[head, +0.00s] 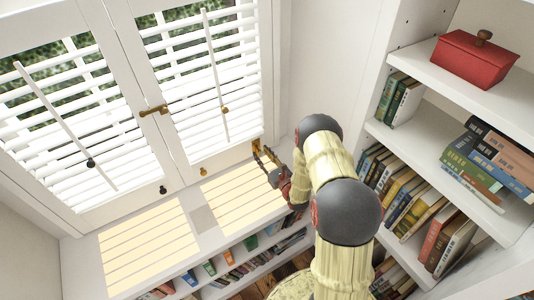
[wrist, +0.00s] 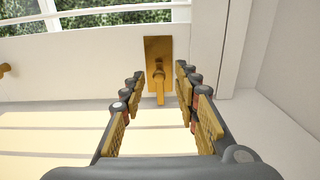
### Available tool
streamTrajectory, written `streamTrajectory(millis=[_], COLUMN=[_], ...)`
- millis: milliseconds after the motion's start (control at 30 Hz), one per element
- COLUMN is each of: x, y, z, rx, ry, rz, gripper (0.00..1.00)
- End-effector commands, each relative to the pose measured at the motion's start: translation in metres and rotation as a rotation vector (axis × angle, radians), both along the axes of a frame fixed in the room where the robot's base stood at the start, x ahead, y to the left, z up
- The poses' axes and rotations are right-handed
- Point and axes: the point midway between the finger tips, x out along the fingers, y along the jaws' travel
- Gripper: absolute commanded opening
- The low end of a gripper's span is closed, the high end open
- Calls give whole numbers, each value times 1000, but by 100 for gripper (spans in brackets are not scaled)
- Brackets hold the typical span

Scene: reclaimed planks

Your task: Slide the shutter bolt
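The shutter bolt is a brass plate with a protruding handle, low at the right end of the shutters. In the wrist view the bolt (wrist: 158,52) is straight ahead, its handle pointing down toward me. In the head view the bolt (head: 256,145) is small and partly hidden by my gripper. My gripper (head: 267,160) is at the right end of the sill, just in front of the bolt. In the wrist view my gripper (wrist: 160,76) is open and empty, with the handle appearing between its fingertips. I cannot tell whether the fingers reach around it.
White louvred shutters (head: 75,135) stand behind the sill (head: 202,218), with a brass latch (head: 153,110) where they meet. A white side wall (head: 325,60) rises close to the right. A bookcase holds books and a red box (head: 475,62). The sill is clear.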

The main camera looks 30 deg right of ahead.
Motion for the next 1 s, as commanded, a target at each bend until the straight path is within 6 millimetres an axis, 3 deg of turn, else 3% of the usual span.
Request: streamTrajectory(millis=[500, 700, 1000], x=[-96, -112, -114], y=[-5, -5, -5], z=[1, 1, 1], rx=[2, 2, 1], ry=[1, -1, -1], rz=[-3, -2, -1], gripper=[31, 31, 31])
